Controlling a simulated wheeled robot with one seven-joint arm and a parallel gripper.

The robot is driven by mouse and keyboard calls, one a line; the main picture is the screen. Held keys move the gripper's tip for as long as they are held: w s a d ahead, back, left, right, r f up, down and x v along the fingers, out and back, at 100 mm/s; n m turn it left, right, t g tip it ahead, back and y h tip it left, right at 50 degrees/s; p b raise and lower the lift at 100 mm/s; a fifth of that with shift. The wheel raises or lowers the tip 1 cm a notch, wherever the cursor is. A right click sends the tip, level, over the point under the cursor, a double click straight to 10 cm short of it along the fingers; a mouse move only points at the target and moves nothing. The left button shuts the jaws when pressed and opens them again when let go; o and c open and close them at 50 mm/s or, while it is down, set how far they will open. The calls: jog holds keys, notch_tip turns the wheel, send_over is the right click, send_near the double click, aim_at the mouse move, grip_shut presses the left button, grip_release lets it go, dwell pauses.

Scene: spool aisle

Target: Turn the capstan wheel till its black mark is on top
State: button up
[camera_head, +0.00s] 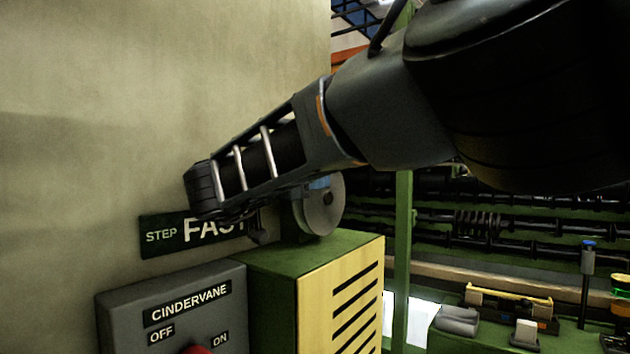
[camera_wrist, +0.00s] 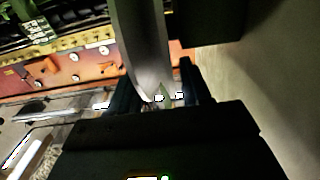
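The capstan wheel (camera_head: 322,209) is a grey disc standing upright on top of the green cabinet, below my forearm in the head view. My arm hides its upper left part, and I cannot make out its black mark. In the wrist view the wheel (camera_wrist: 143,45) shows nearly edge-on as a pale grey band. My gripper (camera_wrist: 150,72) has its two dark fingers apart, one on each side of the wheel's rim. Gaps seem to show between the fingers and the rim. In the head view my fingers are hidden or too dark to tell.
A grey switch box (camera_head: 180,310) with a red knob (camera_head: 195,349) stands left of the green cabinet (camera_head: 340,290). A "STEP FAST" sign (camera_head: 165,237) is on the pale wall (camera_head: 100,120) close by. Dark shafts (camera_head: 480,222) and a bench with tools lie at right.

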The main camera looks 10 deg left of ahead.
jog(key=shift+o, duration=0.7)
jog(key=b+v, duration=0.1)
jog(key=v, duration=0.6)
jog(key=shift+s+a, duration=0.2)
jog(key=shift+s, duration=0.15)
